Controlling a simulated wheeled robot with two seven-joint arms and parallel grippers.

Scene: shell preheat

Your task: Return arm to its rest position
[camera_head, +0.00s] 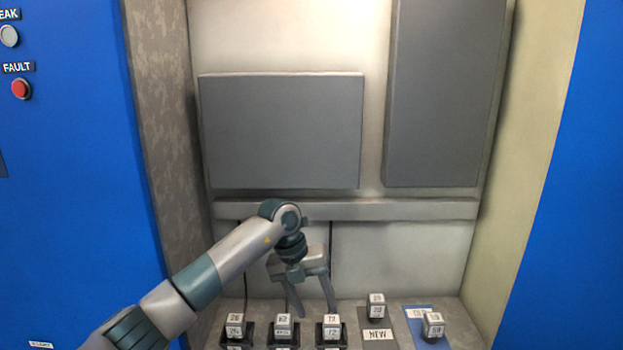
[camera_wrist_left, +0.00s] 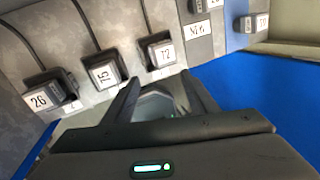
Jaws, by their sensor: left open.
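My left arm (camera_head: 225,260) reaches in from the lower left in the head view. My right gripper is in neither view.
Another block (camera_head: 433,320) sits on a blue patch at the right. Blue panels flank the recess; a grey ledge (camera_head: 400,209) crosses its back wall. A red FAULT button (camera_head: 21,89) is at upper left.

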